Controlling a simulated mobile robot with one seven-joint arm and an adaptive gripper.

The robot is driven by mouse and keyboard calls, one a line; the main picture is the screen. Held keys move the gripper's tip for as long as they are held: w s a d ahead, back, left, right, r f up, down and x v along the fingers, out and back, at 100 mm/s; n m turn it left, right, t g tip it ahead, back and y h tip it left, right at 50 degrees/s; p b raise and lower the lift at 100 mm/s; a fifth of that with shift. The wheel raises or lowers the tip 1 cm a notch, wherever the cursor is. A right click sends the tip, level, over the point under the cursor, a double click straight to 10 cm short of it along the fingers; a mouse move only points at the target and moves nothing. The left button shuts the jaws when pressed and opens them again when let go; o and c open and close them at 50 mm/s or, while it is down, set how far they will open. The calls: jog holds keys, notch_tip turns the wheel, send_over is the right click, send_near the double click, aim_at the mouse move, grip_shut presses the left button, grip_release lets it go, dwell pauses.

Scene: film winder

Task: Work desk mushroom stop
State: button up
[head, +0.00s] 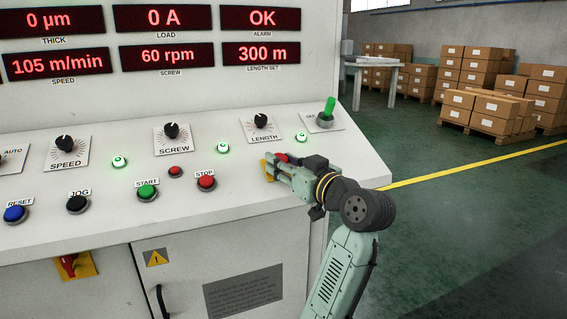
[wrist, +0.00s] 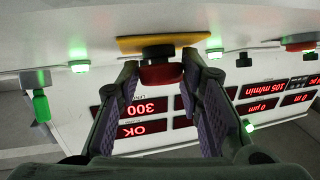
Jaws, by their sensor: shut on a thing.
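The mushroom stop is a red head on a dark collar over a yellow plate (head: 268,169), at the right end of the sloping desk. In the head view its red head (head: 282,158) is partly covered by my gripper (head: 274,167). In the wrist view the red head (wrist: 161,75) sits between the two fingers of my gripper (wrist: 161,66), below the yellow plate (wrist: 128,44). The fingers are shut on it, one at each side. The wrist picture shows the desk upside down.
The red STOP button (head: 206,182), green START button (head: 147,191) and a small red button (head: 175,171) lie left of my gripper. The LENGTH knob (head: 261,121) and a green-handled switch (head: 328,109) stand behind it. Displays read 105 m/min, 60 rpm and OK. Green lamps are lit.

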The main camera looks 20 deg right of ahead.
jog(key=shift+a, duration=0.1)
grip_shut()
jog(key=shift+s+r+p, duration=0.25)
jog(key=shift+r, duration=0.25)
jog(key=shift+s+r+p, duration=0.2)
jog(key=shift+r, duration=0.3)
jog(key=o, duration=0.5)
grip_release()
jog(key=shift+o, duration=0.9)
jog(key=shift+f, duration=0.1)
jog(key=shift+s, duration=0.1)
jog(key=v, duration=1.2)
